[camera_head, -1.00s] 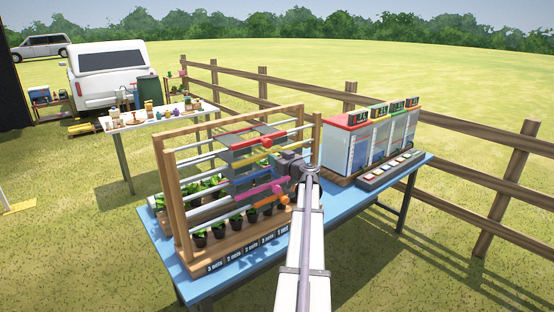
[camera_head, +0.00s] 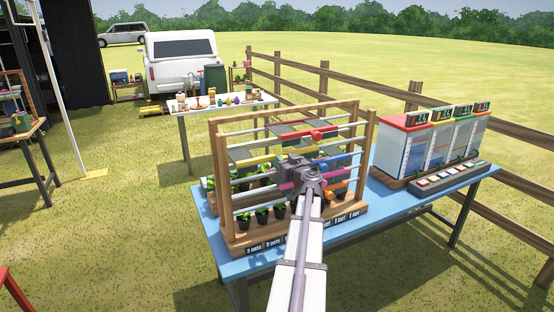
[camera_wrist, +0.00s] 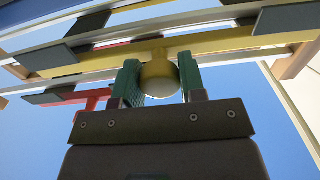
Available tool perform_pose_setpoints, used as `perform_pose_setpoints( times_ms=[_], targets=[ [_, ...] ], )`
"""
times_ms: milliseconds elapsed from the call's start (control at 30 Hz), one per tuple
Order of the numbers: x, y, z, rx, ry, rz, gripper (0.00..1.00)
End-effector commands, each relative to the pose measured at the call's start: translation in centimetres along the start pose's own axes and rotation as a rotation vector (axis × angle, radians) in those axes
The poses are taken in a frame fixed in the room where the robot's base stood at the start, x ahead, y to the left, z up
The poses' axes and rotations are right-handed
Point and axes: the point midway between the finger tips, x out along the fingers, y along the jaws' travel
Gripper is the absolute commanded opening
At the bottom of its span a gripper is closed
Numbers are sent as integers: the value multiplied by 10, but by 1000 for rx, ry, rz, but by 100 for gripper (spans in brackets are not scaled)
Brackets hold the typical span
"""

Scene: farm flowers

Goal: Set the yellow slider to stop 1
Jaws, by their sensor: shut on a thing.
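The wooden rack (camera_head: 219,190) stands on the blue table with several horizontal rails. The yellow slider (camera_head: 256,159) is a long yellow bar across its upper middle; my gripper (camera_head: 302,168) hides its knob in the head view. In the wrist view the yellow slider (camera_wrist: 225,42) crosses overhead and its round yellow knob (camera_wrist: 159,82) sits between the green pads of my gripper (camera_wrist: 160,75), which is shut on it. Stop labels (camera_head: 265,246) run along the rack's front base; those in the middle are hidden behind my arm. Which stop the slider stands at cannot be told.
Red slider (camera_head: 316,134) sits above, the orange slider (camera_head: 336,186) below right. Potted plants (camera_head: 262,214) stand inside the rack. A cabinet with displays (camera_head: 425,147) and a button panel (camera_head: 450,178) stand right. Open grass lies in front.

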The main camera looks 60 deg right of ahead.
Motion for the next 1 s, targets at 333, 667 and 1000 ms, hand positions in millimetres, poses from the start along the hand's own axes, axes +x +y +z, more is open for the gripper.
perform_pose_setpoints(
  times_ms=[333, 667, 1000],
  targets=[
    [-4, 1, 0, 0, 0, 11, 0],
    [-4, 1, 0, 0, 0, 11, 59],
    [-10, 2, 0, 0, 0, 14, 63]
  ],
)
